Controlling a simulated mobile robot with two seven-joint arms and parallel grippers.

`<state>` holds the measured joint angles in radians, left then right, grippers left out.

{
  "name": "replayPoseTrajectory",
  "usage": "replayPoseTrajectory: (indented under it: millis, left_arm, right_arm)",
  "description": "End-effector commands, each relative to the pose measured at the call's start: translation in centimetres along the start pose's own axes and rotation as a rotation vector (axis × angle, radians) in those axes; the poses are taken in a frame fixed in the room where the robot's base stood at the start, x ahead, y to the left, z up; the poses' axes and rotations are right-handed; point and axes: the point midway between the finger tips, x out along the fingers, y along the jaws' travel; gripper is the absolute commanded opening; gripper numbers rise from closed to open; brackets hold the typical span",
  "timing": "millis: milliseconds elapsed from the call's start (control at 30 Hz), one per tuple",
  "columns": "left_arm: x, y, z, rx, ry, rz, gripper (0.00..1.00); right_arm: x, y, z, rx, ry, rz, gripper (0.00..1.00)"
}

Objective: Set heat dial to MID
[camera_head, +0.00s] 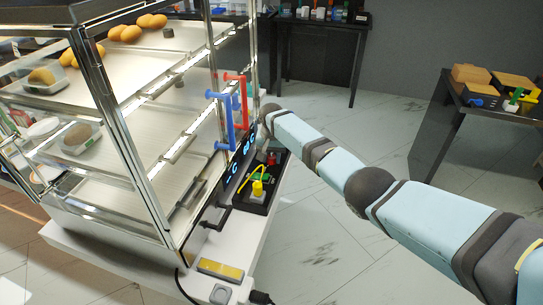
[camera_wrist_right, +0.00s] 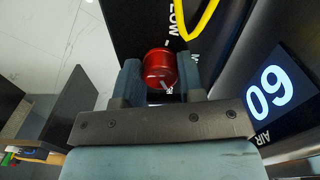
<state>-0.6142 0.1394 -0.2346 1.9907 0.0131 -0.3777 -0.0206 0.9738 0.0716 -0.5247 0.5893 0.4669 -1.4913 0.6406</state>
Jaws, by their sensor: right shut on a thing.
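The heat dial is a round red knob (camera_wrist_right: 161,68) with a small pale mark on its face. In the right wrist view it sits between the two fingers of my right gripper (camera_wrist_right: 161,80), which is shut on it. The printed word LOW with a dash shows on the black panel (camera_wrist_right: 150,18) beside the knob; I cannot read which setting the mark points to. In the head view the red knob (camera_head: 271,160) shows small on the black panel (camera_head: 250,195), below the end of my right arm. My left gripper is not in view.
A yellow cable (camera_wrist_right: 203,18) loops close to the knob. A lit display (camera_wrist_right: 270,88) stands beside it. The glass food cabinet (camera_head: 130,140) has blue (camera_head: 228,120) and red (camera_head: 241,95) handles near my arm. Open floor lies to the right.

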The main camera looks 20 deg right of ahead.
Motion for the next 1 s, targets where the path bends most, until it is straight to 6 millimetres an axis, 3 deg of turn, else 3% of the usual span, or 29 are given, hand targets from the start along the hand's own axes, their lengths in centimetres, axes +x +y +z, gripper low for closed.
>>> replayPoseTrajectory:
  millis: [1000]
  left_arm:
    - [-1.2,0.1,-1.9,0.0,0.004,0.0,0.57]
  right_arm:
    - [-0.1,0.2,-0.1,-0.913,0.0,0.0,0.12]
